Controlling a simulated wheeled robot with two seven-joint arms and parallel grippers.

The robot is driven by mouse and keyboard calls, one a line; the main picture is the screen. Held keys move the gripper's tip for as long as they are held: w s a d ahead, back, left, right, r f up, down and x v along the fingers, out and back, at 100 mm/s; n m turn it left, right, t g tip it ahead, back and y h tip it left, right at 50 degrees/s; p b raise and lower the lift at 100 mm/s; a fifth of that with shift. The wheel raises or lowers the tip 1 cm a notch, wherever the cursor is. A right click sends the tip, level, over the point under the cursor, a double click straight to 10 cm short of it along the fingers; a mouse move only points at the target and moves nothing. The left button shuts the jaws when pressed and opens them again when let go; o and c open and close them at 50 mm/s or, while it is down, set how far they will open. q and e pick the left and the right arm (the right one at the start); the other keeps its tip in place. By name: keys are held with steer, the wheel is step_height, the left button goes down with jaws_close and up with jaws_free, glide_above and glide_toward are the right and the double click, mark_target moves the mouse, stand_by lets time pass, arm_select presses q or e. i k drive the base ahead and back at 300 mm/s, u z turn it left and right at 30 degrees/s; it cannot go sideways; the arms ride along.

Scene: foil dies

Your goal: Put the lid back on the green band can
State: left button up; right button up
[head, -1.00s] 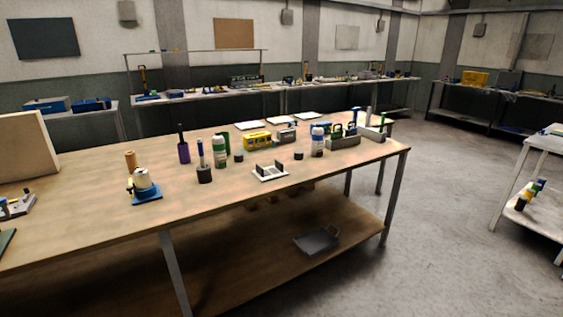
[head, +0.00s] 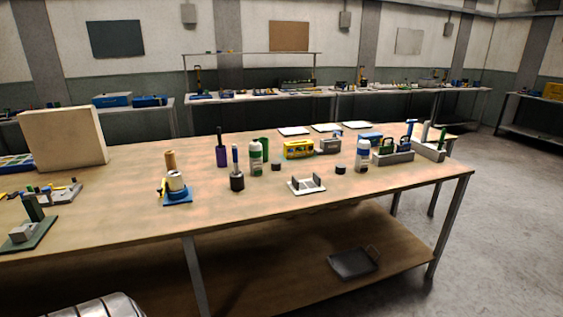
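A white can with a green band (head: 256,157) stands upright on the wooden workbench (head: 120,218), near the middle of the head view. A small dark round piece (head: 276,167), possibly a lid, lies just right of it. A similar dark piece (head: 340,169) lies farther right, left of a white can with a blue band (head: 362,156). Which piece belongs to the green band can I cannot tell. The top of the green band can is too small to make out clearly.
A dark pot with tools (head: 237,181) and a purple bottle (head: 222,156) stand left of the can. A white stand (head: 307,185) is in front, a yellow box (head: 299,149) behind. A tray (head: 354,263) lies on the lower shelf.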

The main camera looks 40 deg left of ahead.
mark_target(255, 149)
steer(key=u, duration=0.2)
steer(key=i, duration=1.05)
steer(key=u, duration=0.45)
